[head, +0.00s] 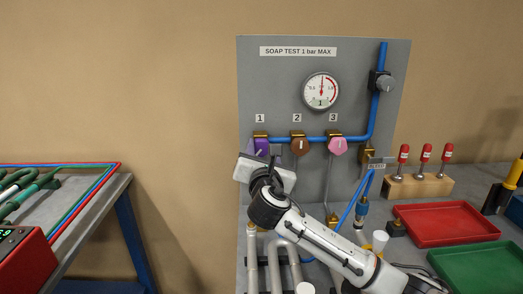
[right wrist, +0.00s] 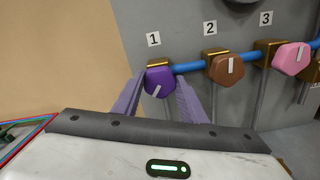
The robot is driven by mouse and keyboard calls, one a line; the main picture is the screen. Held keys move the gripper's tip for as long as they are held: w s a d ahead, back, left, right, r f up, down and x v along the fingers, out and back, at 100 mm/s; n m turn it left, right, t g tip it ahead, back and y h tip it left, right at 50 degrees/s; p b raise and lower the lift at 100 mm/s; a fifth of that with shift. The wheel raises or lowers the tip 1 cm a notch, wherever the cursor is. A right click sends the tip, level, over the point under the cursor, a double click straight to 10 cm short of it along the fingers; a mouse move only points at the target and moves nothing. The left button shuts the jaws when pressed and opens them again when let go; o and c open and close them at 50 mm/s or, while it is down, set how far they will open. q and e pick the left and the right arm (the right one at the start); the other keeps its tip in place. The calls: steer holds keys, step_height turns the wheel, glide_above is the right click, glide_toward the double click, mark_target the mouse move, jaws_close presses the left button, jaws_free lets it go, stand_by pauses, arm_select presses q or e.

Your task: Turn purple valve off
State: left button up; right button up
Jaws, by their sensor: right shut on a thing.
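The purple valve (head: 261,147) is the leftmost knob on the grey test panel (head: 285,80), under the label 1. In the right wrist view the purple valve (right wrist: 158,82) is six-sided, and its white mark leans up to the right. My right gripper (head: 258,157) reaches it from below and in front, and its body hides the lower part of the valve in the head view. In the right wrist view the two fingers (right wrist: 158,94) stand on either side of the purple valve, shut on it. My left gripper is not in view.
A brown valve (head: 299,147) and a pink valve (head: 337,145) sit to the right on the blue pipe (head: 371,110). A gauge (head: 321,91) is above. A red tray (head: 445,224) and a green tray (head: 478,265) lie at right. Grey pipes stand below the valves.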

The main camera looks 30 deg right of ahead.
steer(key=m, duration=0.3)
steer(key=shift+m, duration=0.4)
steer(key=m, duration=0.3)
steer(key=shift+m, duration=0.3)
steer(key=m+b, duration=0.1)
steer(key=m, duration=0.5)
steer(key=shift+d+f, duration=0.1)
steer(key=shift+f, duration=0.05)
steer(key=m, duration=0.5)
steer(key=shift+b, duration=0.4)
steer(key=m, duration=0.3)
steer(key=shift+f+m+b, duration=0.1)
steer(key=shift+m+b, duration=0.2)
steer(key=shift+b, duration=0.1)
steer(key=m+b, duration=0.1)
steer(key=m, duration=0.5)
steer(key=shift+m, duration=0.4)
